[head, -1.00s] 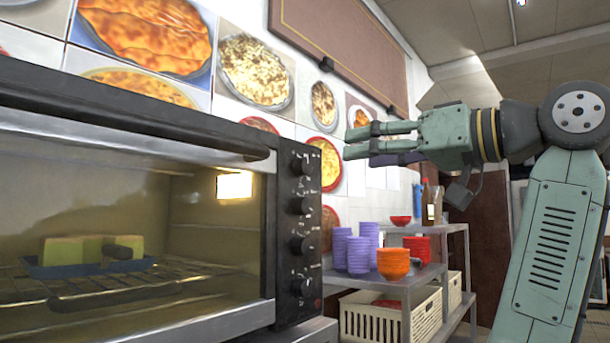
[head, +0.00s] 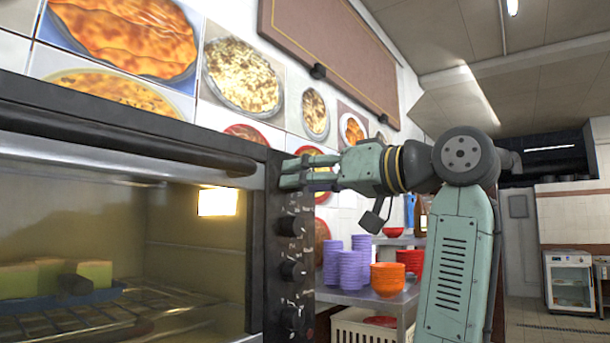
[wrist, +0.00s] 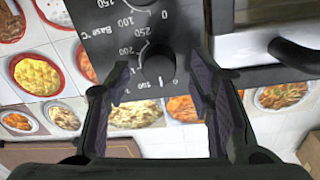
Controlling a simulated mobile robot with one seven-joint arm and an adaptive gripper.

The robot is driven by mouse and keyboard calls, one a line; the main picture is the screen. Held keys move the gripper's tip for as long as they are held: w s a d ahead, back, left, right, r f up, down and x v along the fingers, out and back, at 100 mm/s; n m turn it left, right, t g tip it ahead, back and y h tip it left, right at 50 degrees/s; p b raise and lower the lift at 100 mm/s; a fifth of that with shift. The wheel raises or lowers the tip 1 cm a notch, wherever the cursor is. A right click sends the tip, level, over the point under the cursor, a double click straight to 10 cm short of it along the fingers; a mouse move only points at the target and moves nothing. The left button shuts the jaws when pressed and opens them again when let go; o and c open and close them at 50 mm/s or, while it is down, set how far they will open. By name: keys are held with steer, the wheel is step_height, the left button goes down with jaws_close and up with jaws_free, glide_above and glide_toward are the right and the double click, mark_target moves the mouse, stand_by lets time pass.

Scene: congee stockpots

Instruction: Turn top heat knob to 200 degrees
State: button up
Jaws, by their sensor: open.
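The toaster oven's control panel (head: 276,210) has a column of black knobs. In the head view the top knob is hidden behind my gripper (head: 287,175), whose fingers reach the panel's upper part. In the wrist view, turned upside down, the top heat knob (wrist: 157,60) is a dark round shape with white temperature numbers around it. My gripper (wrist: 160,78) is open, with one finger on each side of the knob in the picture. I cannot tell whether the fingers touch it or where its pointer stands. The second knob (wrist: 140,3) is at the wrist view's top edge.
The oven's door handle (head: 130,145) runs left of the panel and also shows in the wrist view (wrist: 295,52), right of the fingers. Purple bowls (head: 350,270) and orange bowls (head: 388,279) stand on a metal shelf to the right. Food pictures cover the wall behind.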

steer(key=shift+w+a, duration=0.3)
steer(key=shift+a, duration=0.1)
jaws_close()
stand_by(0.4)
